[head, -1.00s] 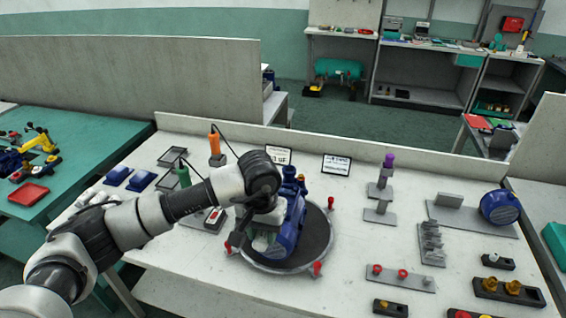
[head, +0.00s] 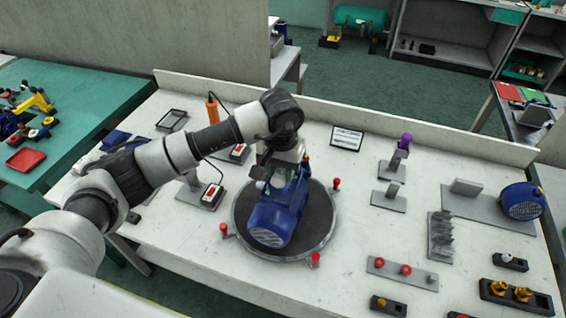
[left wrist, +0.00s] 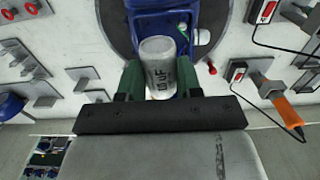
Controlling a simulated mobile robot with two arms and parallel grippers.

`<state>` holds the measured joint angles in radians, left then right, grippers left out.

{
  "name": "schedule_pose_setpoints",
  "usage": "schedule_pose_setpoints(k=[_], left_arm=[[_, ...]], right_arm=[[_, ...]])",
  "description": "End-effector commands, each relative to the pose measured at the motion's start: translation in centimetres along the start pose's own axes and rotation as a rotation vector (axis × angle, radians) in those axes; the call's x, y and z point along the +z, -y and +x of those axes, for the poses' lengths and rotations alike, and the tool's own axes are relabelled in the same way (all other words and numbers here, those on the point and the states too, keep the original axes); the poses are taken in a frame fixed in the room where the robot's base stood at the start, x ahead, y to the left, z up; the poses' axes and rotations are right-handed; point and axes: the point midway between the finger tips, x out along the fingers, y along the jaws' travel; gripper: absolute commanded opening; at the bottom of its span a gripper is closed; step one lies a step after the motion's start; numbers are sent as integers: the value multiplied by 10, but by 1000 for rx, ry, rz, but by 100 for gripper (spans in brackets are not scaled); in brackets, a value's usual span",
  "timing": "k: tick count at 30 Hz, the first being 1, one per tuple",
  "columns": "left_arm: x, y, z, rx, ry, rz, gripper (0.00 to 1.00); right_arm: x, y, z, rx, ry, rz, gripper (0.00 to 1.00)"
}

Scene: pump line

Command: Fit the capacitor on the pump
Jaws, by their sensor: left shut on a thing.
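The blue pump (head: 282,215) sits on a dark round turntable (head: 245,200), its grilled end facing the front. My left gripper (head: 276,176) is over the back part of the pump. In the left wrist view, its green fingers (left wrist: 160,84) are shut on the pale capacitor (left wrist: 157,60), a cylinder marked in µF. The capacitor lies against or just above the blue pump body (left wrist: 155,18); I cannot tell whether they touch. In the head view the arm and gripper mostly hide the capacitor. My right gripper is not in view.
Red-knobbed posts (head: 315,260) stand around the turntable. An orange-handled tool (head: 212,110) with a cable stands behind at left. A grey rack (head: 440,235), a plate with red rings (head: 402,272) and another blue part (head: 521,201) are at right. The front centre of the bench is clear.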

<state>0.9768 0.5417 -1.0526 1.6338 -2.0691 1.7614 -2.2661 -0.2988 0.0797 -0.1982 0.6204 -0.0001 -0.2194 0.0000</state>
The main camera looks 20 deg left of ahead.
Motion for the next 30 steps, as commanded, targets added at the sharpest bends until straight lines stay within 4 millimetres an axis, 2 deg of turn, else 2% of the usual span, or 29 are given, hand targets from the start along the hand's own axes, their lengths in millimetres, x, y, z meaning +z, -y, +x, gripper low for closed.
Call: schedule_pose_setpoints(k=[3,6,13,15,21,30], left_arm=[[0,0,12,1,2,0,15],[0,0,21,1,2,-1,15],[0,0,45,1,2,0,15],[0,0,51,0,-1,0,15],[0,0,57,0,0,-1,15],[0,0,56,0,1,-1,15]], right_arm=[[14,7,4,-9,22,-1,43],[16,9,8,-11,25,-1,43],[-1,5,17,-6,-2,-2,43],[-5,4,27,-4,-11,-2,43],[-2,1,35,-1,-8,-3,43],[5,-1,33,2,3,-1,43]])
